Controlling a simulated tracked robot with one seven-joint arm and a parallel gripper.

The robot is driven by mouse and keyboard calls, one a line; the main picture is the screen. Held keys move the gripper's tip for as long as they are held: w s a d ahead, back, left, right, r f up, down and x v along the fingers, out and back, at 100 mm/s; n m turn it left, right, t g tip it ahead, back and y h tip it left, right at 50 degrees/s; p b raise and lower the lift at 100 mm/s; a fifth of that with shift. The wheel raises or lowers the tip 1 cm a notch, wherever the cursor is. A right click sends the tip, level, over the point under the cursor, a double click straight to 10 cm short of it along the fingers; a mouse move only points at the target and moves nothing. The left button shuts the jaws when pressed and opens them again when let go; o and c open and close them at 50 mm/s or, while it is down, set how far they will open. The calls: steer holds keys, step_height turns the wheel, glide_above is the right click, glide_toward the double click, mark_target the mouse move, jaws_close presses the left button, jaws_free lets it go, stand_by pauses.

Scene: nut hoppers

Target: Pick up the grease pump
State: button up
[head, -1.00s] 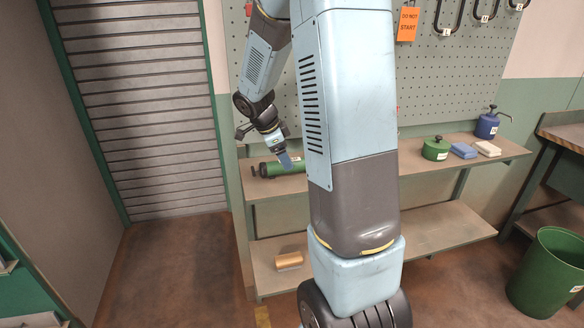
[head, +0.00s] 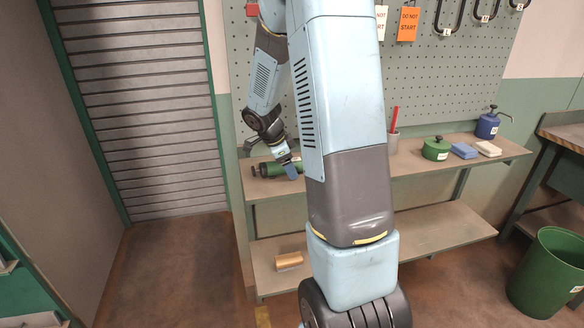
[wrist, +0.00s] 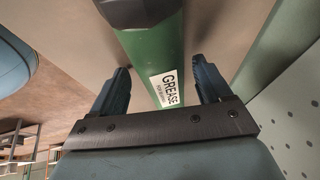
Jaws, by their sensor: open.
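The grease pump (head: 268,169) is a green cylinder with a dark end, lying on the upper shelf at the left in the head view. In the wrist view the green pump (wrist: 152,58) shows a white label reading GREASE, and its dark end cap is at the top edge. My gripper (head: 292,171) is at the pump in the head view. In the wrist view my gripper (wrist: 161,80) is open, with one blue finger on each side of the green barrel. Gaps show between fingers and barrel. The pump's right part is hidden behind my gripper and arm in the head view.
The upper shelf (head: 410,164) also holds a green can (head: 436,149), a blue block (head: 464,151), a pale block (head: 487,148) and a blue pump can (head: 487,125). A pegboard (head: 440,90) stands close behind. A copper-coloured roll (head: 289,261) lies on the lower shelf.

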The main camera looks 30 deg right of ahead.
steer(key=shift+c, duration=0.4)
jaws_close()
